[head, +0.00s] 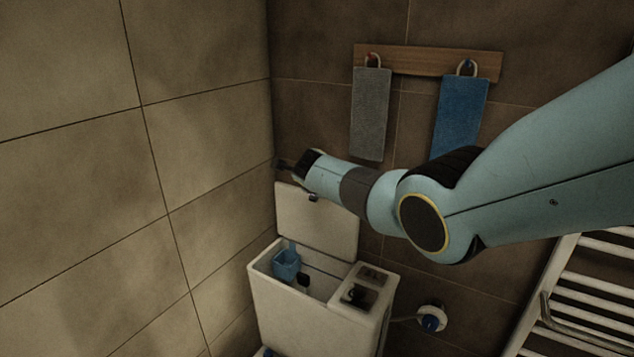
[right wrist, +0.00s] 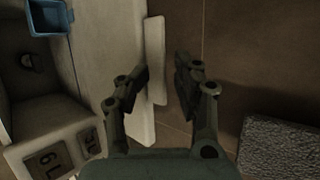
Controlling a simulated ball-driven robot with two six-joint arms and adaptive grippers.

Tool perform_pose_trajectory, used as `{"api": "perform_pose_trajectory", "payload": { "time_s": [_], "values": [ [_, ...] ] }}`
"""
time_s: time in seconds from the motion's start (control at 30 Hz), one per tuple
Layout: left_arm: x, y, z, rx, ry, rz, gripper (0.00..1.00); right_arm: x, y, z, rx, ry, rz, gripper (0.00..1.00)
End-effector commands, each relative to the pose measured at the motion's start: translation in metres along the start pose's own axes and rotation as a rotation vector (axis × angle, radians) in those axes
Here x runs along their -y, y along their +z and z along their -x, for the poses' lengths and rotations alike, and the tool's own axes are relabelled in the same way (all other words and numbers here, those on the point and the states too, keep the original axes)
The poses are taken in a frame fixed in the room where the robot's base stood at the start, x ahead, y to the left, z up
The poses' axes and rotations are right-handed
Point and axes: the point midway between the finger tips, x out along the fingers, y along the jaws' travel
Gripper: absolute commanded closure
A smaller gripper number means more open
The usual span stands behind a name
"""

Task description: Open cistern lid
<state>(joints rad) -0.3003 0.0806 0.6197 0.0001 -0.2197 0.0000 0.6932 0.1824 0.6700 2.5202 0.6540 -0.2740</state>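The white cistern (head: 310,325) stands in the corner, and its inside is exposed. Its lid (head: 325,222) is raised and stands roughly upright along the back, near the brown wall. My right gripper (head: 297,181) is at the lid's upper edge. In the right wrist view the gripper (right wrist: 162,75) has its fingers apart, with the lid's pale edge (right wrist: 155,45) between them. The left finger overlaps the lid in the picture, and a gap shows before the right finger. I cannot tell whether either finger touches it. My left gripper is not in view.
A blue container (head: 286,262) hangs inside the cistern; flush plates (right wrist: 48,158) sit on its right part. A grey towel (head: 370,112) and a blue towel (head: 458,117) hang from a wooden rack (head: 428,62). A white towel radiator (head: 585,300) is at the lower right.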

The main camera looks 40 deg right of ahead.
Motion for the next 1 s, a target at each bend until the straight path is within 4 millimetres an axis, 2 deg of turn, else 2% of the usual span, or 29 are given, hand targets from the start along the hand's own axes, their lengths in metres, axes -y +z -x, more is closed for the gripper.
{"api": "perform_pose_trajectory", "payload": {
  "time_s": [0.6,0.8,1.0],
  "values": [
    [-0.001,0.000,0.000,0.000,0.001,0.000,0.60,-0.003,-0.001,0.088,0.002,0.006,0.001,0.69],
    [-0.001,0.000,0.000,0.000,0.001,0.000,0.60,-0.003,-0.002,0.100,0.000,0.006,0.002,0.69],
    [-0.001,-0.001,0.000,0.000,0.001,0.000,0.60,-0.002,-0.002,0.101,0.000,0.006,0.002,0.69]
  ]
}}
